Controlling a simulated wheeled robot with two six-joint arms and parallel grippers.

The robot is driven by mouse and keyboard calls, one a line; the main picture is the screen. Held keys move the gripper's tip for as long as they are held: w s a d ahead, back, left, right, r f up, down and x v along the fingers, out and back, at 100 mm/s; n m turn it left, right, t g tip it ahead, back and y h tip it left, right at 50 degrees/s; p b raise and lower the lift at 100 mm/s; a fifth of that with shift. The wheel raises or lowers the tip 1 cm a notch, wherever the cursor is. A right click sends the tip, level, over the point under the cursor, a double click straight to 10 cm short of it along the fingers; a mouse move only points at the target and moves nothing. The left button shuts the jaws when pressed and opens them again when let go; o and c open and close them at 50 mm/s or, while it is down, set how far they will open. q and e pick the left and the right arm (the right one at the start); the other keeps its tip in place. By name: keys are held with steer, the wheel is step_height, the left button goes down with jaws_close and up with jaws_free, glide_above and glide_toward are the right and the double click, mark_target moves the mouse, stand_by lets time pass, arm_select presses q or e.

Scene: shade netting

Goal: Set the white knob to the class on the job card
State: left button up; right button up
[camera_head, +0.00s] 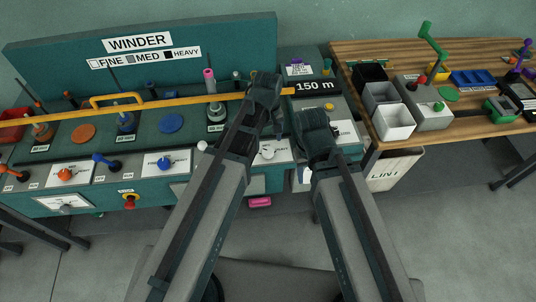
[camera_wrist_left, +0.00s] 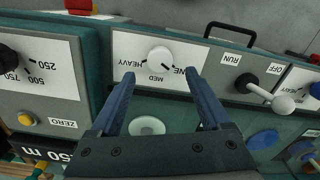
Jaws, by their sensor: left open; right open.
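The white knob (camera_head: 267,153) is on a white plate on the front of the green winder bench. In the left wrist view the knob (camera_wrist_left: 159,57) shows upside-down labels HEAVY, MED and FINE around it; I cannot tell which one it points to. My left gripper (camera_wrist_left: 159,84) is open, its fingers on either side of the knob's line in that view, apparently short of it. In the head view my left gripper (camera_head: 274,124) is above the knob. My right gripper (camera_head: 317,140) is to the right; its fingertips are mostly hidden. A small card with a purple clip (camera_head: 298,69) is unreadable.
A WINDER sign (camera_head: 137,43) has FINE, MED and HEAVY swatches. An orange bar (camera_head: 170,104) crosses the bench. A RUN/OFF lever (camera_wrist_left: 262,90) sits beside the knob's plate. A black dial (camera_wrist_left: 12,62) is on the other side. A wooden table (camera_head: 400,55) holds trays.

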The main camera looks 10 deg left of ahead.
mark_target(268, 150)
arm_select(q)
step_height(268, 150, down, 6)
steer(key=b, duration=0.5)
jaws_close()
